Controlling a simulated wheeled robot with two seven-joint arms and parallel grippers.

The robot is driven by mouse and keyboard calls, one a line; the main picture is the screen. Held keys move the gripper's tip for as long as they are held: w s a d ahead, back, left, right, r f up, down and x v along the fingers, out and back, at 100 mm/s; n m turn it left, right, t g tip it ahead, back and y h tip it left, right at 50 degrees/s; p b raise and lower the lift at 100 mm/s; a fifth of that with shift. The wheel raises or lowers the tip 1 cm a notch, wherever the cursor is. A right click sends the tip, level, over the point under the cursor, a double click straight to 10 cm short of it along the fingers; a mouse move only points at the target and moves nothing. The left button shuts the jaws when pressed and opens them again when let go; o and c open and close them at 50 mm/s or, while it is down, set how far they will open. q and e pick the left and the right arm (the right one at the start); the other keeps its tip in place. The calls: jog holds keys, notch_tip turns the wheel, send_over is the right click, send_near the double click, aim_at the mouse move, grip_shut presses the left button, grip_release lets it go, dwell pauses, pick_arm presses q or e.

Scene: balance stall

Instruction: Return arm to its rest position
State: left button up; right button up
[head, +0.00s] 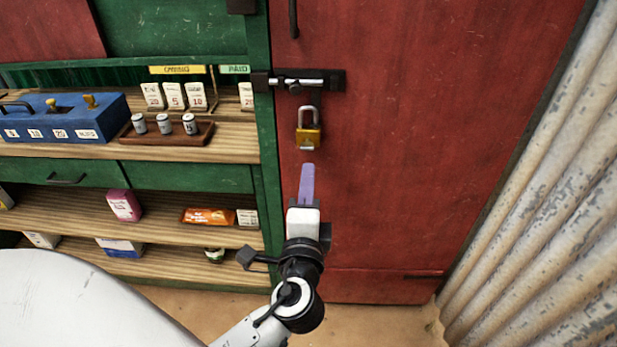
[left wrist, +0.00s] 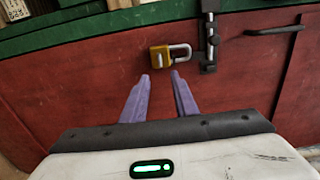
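My left gripper (head: 307,168) is in front of the red door, below the padlock in the head view. In the left wrist view its two purple fingers (left wrist: 160,77) stand apart with nothing between them. A brass padlock (head: 308,136) with a grey shackle is at the door, just beyond the fingertips and apart from them. It also shows in the left wrist view (left wrist: 159,57). I cannot tell whether its shackle is closed. A metal sliding bolt (head: 310,82) is mounted above the padlock. My right gripper is not in view.
The red door (head: 400,170) fills the middle, with corrugated metal (head: 545,200) at right. At left, green shelving holds a blue box (head: 60,118), a wooden tray (head: 165,137) with several small cylinders, price cards and packets. Bare floor (head: 375,325) shows at bottom right.

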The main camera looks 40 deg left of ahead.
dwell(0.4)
pick_arm(q)
jog(key=s+d+f+n+g+h, duration=0.1)
jog(key=s+d+f+g+h, duration=0.15)
jog(key=f, duration=0.65)
jog(key=s+d+f+n+g+h, duration=0.1)
jog(key=s+d+f+h, duration=0.15)
jog(key=f, duration=0.55)
jog(key=s+d+f+n+g+h, duration=0.1)
jog(key=s+d+f+n+h, duration=0.2)
jog(key=s+f, duration=0.3)
jog(key=s+d+f+n+g+h, duration=0.2)
jog(key=s+d+f+n+h, duration=0.1)
jog(key=s, duration=0.5)
notch_tip(320, 180, down, 4)
jog(key=shift+d+r+n+h, duration=0.15)
jog(key=shift+d+n+h, duration=0.25)
jog(key=shift+n, duration=0.6)
